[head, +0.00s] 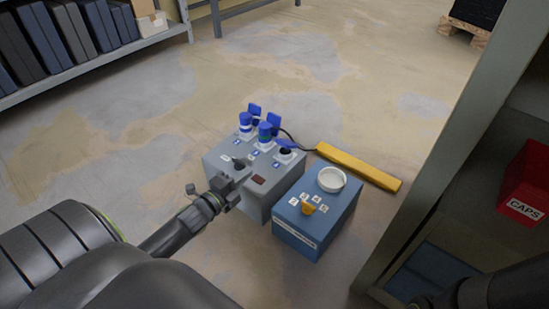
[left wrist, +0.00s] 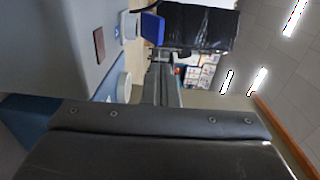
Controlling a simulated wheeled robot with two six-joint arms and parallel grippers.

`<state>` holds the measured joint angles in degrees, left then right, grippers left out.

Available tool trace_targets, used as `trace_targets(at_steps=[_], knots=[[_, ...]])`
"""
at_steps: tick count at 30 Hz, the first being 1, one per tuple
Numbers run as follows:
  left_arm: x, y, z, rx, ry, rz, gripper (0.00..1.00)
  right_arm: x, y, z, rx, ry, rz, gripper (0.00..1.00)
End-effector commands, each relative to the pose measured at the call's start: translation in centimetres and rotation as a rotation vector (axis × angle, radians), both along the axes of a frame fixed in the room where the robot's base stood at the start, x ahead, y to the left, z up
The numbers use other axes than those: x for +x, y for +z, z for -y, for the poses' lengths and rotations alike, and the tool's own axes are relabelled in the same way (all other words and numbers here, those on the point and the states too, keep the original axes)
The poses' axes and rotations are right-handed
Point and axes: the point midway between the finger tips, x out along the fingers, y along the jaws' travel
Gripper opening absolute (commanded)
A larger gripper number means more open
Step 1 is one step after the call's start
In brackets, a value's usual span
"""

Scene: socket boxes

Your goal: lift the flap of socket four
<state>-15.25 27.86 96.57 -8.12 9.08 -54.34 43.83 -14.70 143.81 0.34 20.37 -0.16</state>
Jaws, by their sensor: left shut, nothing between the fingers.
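The grey socket box (head: 250,200) stands on the floor in the middle of the head view. Blue flaps stand raised behind two blue plugs, the left plug (head: 246,120) and the right plug (head: 265,131). A third blue flap (head: 287,143) is by a dark round opening at the box's right. The socket numbers are too small to read. My left gripper (head: 235,178) is shut and empty, over the near left part of the box top, hiding some of it. Contact cannot be told. A blue flap (left wrist: 152,28) also shows in the left wrist view, beside the box face.
A shelf with a red caps bin (head: 525,185) is at right. Floor left is clear.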

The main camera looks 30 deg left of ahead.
Motion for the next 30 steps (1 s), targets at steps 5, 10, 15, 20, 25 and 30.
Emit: trace_targets(at_steps=[5,10,15,20,25,30], knots=[[1.0,-0.2,-0.1,0.01,0.003,-0.003,0.0,-0.1,0.0,0.0,0.002,0.006,0.005,0.36],[3.1,-0.2,0.1,0.007,0.003,-0.002,0.0,-0.1,0.0,0.0,0.002,0.006,0.002,0.36],[5.9,-0.2,0.3,0.007,0.003,-0.001,0.0,-0.1,0.3,0.0,-0.001,0.002,0.005,0.36],[8.9,-0.4,0.6,0.005,0.003,-0.003,0.0,-0.1,0.3,0.0,-0.003,-0.001,0.006,0.36],[11.6,-0.6,0.8,0.005,0.002,-0.003,0.0,-0.1,0.0,0.0,-0.002,0.0,0.006,0.36],[13.3,-0.6,0.9,0.006,0.002,-0.003,0.0,-0.1,-0.2,0.0,-0.003,-0.001,0.002,0.36]])
